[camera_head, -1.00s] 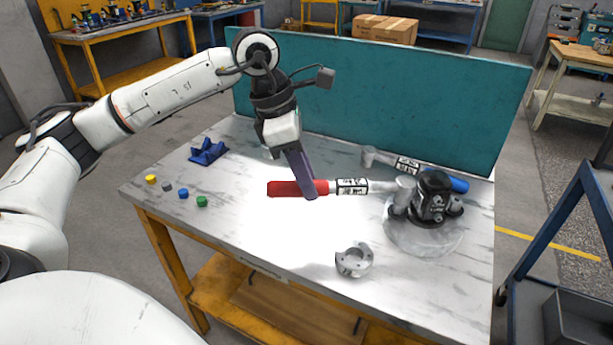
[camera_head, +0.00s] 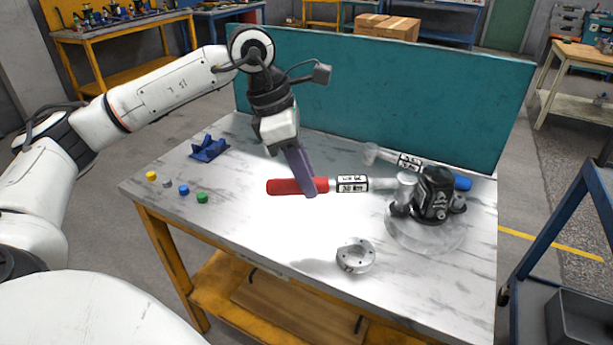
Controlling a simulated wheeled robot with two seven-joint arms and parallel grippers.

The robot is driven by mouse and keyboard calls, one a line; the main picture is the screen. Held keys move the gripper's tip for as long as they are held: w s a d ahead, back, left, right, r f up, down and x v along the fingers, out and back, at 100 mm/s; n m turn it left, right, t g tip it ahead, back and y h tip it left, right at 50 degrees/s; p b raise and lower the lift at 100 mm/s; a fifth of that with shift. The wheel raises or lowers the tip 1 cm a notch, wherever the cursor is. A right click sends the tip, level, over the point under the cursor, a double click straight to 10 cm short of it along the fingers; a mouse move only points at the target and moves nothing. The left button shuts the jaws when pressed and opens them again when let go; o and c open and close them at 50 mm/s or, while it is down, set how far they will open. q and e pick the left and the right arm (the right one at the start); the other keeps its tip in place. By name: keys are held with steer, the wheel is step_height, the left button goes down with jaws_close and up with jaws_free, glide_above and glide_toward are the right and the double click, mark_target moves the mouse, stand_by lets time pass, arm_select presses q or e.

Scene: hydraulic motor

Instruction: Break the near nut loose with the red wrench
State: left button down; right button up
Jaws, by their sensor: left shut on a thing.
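My left gripper (camera_head: 308,194) is shut on the red handle of the red wrench (camera_head: 283,187), with its fingers angled down over the handle. The wrench lies roughly level above the table, its labelled silver shaft pointing right. Its head (camera_head: 406,181) is at the left side of the dark hydraulic motor (camera_head: 436,190), which sits on a clear round base (camera_head: 425,236). The head covers the near nut, so I cannot tell how it is seated. My right gripper is not in view.
A blue-handled wrench (camera_head: 462,183) lies behind the motor. A round metal part (camera_head: 356,256) sits near the front edge of the table (camera_head: 260,235). A blue stand (camera_head: 209,149) and several small coloured caps (camera_head: 184,190) are at left. A teal panel (camera_head: 400,95) closes the back.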

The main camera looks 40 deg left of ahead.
arm_select(q)
steer(key=shift+f+b, duration=0.4)
steer(key=shift+f, duration=0.05)
stand_by(0.6)
steer(key=shift+f, duration=0.25)
steer(key=shift+s+f+b, duration=0.15)
steer(key=shift+f+b, duration=0.15)
stand_by(0.3)
steer(key=shift+s+d+f+n+y+b, duration=0.1)
steer(key=shift+s+d+n+y+b, duration=0.1)
steer(key=shift+s+d+n, duration=0.5)
steer(key=shift+s+d+n+y+b, duration=0.15)
steer(key=shift+s+d+n, duration=0.25)
steer(key=shift+s+d, duration=0.35)
steer(key=shift+w+d, duration=0.1)
steer(key=shift+d, duration=0.15)
steer(key=shift+s+d+n+t+y, duration=0.1)
steer(key=shift+s+d+n+t, duration=0.05)
steer(key=shift+s+d+n, duration=0.3)
steer(key=shift+s+d+n+t+y, duration=0.1)
steer(key=shift+d+n, duration=0.2)
steer(key=shift+d, duration=0.3)
steer(key=shift+s+d+n+t+y, duration=0.1)
steer(key=shift+s+d+n+t, duration=0.05)
steer(key=shift+s+d+n, duration=0.3)
steer(key=shift+w, duration=0.1)
